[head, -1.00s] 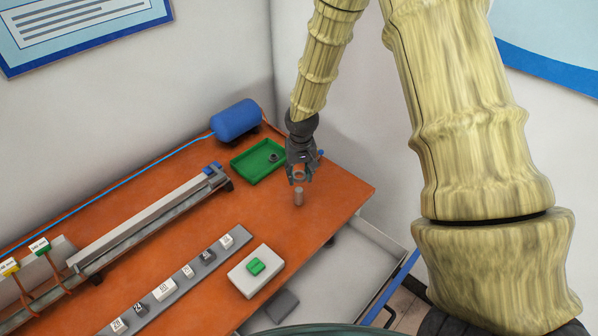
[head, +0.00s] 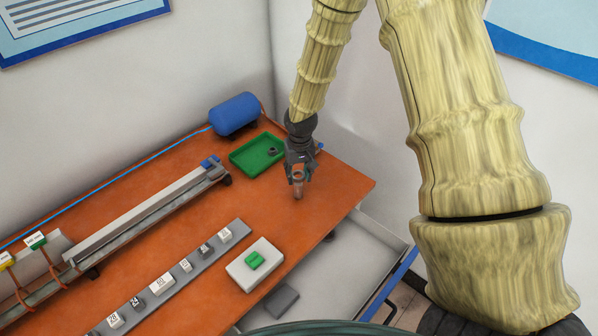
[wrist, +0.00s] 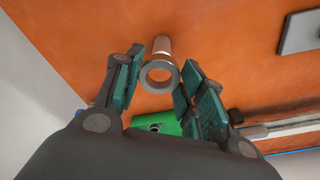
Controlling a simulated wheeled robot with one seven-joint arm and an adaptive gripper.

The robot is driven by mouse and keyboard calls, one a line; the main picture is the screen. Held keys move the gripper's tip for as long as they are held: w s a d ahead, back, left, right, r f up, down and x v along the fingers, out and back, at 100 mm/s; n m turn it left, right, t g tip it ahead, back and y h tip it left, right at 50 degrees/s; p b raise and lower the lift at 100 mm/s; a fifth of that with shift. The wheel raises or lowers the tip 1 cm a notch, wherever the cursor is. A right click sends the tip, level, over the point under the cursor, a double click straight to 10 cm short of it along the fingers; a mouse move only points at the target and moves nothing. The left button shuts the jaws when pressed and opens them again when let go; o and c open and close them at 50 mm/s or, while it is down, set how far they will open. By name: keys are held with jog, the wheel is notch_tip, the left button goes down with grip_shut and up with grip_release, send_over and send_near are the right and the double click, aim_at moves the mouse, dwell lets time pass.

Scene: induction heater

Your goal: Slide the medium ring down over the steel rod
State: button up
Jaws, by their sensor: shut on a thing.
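The medium ring (wrist: 148,84) is a grey metal ring held between the fingers of my gripper (wrist: 160,70) in the wrist view. My gripper (head: 299,174) is shut on it and points down over the table in the head view. The steel rod (head: 298,192) is a short upright cylinder on the orange table, right below the fingers. In the wrist view the rod (wrist: 161,45) shows just beyond the ring's upper rim, its lower part hidden by the ring. I cannot tell whether the rod's tip is inside the ring's hole.
A green tray (head: 244,162) with a small dark ring (head: 272,152) lies just left of my gripper. A blue cylinder (head: 236,113) stands behind it. A white box with a green button (head: 255,262) and a grey strip of labelled blocks (head: 190,272) lie nearer. The table's right edge is close.

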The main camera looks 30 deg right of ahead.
aim_at(299, 184)
jog(key=shift+f+b, duration=0.6)
jog(key=shift+f, duration=0.45)
jog(key=shift+s+f, duration=0.1)
jog(key=shift+f, duration=0.1)
jog(key=shift+f, duration=0.25)
grip_shut()
jog(key=shift+s, duration=0.1)
jog(key=o, duration=0.9)
grip_release()
jog(key=shift+c, duration=0.2)
jog(key=o, duration=0.3)
jog(key=shift+w+f, duration=0.15)
jog(key=shift+w, duration=0.1)
jog(key=shift+s+r, duration=0.1)
jog(key=shift+r, duration=0.15)
notch_tip(299, 184, up, 12)
jog(key=s, duration=0.1)
jog(key=shift+s+a+f, duration=0.15)
